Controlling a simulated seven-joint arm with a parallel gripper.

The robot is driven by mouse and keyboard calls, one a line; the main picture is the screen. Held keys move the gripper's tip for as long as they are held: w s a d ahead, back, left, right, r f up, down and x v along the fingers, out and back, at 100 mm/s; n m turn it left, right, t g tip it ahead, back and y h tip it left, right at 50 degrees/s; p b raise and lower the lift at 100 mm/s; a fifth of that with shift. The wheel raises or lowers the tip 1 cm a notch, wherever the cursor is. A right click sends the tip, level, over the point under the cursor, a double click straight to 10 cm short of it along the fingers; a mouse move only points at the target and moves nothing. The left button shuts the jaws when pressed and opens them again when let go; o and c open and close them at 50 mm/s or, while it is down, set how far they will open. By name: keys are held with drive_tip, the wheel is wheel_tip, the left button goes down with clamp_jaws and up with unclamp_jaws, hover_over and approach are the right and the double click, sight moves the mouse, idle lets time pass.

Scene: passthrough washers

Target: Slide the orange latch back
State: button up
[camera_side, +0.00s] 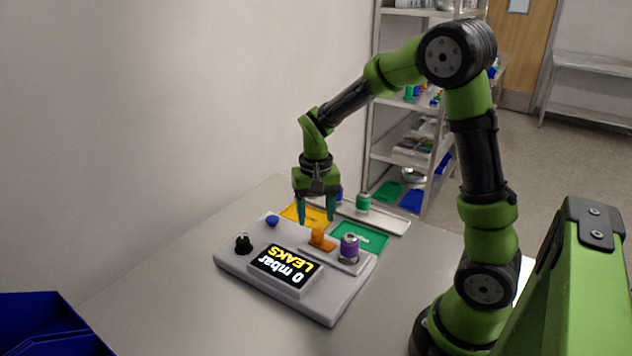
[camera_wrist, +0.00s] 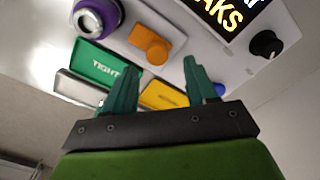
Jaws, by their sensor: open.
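The orange latch (camera_side: 319,239) sits on the grey test device (camera_side: 338,305), between the device's display and the green tray. A purple cylinder (camera_side: 349,248) stands on the device to the right of the latch.
The display (camera_side: 286,268) reads "0 mbar LEAKS". A black knob (camera_side: 243,243) and a blue button (camera_side: 272,221) are on the device. Behind it lie a yellow tray (camera_side: 296,212), a green tray (camera_side: 375,238) marked "TIGHT" and a pale rack with a green cylinder (camera_side: 363,201). A blue bin (camera_side: 45,325) stands front left.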

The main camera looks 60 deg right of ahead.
sight(315, 230)
wheel_tip(315, 230, up, 13)
drive_tip(key=shift+f, duration=0.1)
idle(0.3)
drive_tip(key=s+a+r+n+t+y, duration=0.1)
drive_tip(key=s+a+n+t, duration=0.4)
drive_tip(key=s+a, duration=0.6)
drive_tip(key=shift+s+a+t+y, duration=0.25)
drive_tip(key=shift+s+t+y, duration=0.3)
drive_tip(key=shift+t, duration=0.55)
